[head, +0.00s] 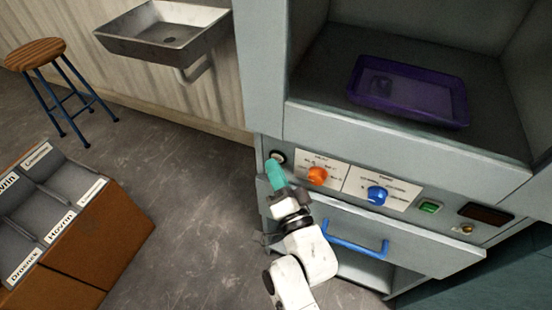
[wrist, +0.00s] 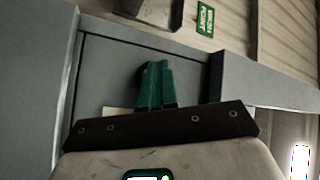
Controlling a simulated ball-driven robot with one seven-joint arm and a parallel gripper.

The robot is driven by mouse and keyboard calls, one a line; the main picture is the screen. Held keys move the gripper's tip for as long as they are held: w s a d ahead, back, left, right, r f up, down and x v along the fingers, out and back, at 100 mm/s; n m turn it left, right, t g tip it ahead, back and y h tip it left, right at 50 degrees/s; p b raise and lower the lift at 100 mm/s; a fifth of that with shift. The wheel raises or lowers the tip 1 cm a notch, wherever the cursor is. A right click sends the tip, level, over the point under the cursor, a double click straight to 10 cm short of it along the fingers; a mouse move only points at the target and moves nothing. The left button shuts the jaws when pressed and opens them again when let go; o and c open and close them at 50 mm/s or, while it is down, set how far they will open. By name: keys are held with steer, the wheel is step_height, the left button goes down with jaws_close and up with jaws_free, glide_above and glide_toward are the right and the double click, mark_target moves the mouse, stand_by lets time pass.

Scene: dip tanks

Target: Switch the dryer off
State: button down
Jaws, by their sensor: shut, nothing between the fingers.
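The dryer looks to be the grey cabinet (head: 400,160) with an open chamber and a control panel below it. The panel carries a round dark-rimmed button (head: 277,156) at the far left, an orange knob (head: 317,175), a blue knob (head: 377,195), a green rocker switch (head: 430,208) and a dark display (head: 486,214). My gripper (head: 273,165) has teal fingers, shut and empty, at the panel's left end by the round button. I cannot tell whether they touch it. In the wrist view the shut fingers (wrist: 155,72) point at the grey front and partly cover a dark round shape.
A purple tray (head: 366,101) lies in the chamber. A drawer with a blue handle (head: 356,246) sits below the panel, slightly out. A sink (head: 160,35) and a stool (head: 36,52) are at back left. A brown bin unit (head: 100,240) stands front left, with free floor between.

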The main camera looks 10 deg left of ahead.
steer(key=shift+s+p, duration=0.35)
steer(key=shift+s, duration=0.1)
steer(key=s+a+p, duration=0.1)
steer(key=s+p, duration=0.3)
steer(key=s, duration=0.2)
steer(key=shift+p, duration=0.35)
steer(key=shift+w, duration=0.1)
stand_by(0.3)
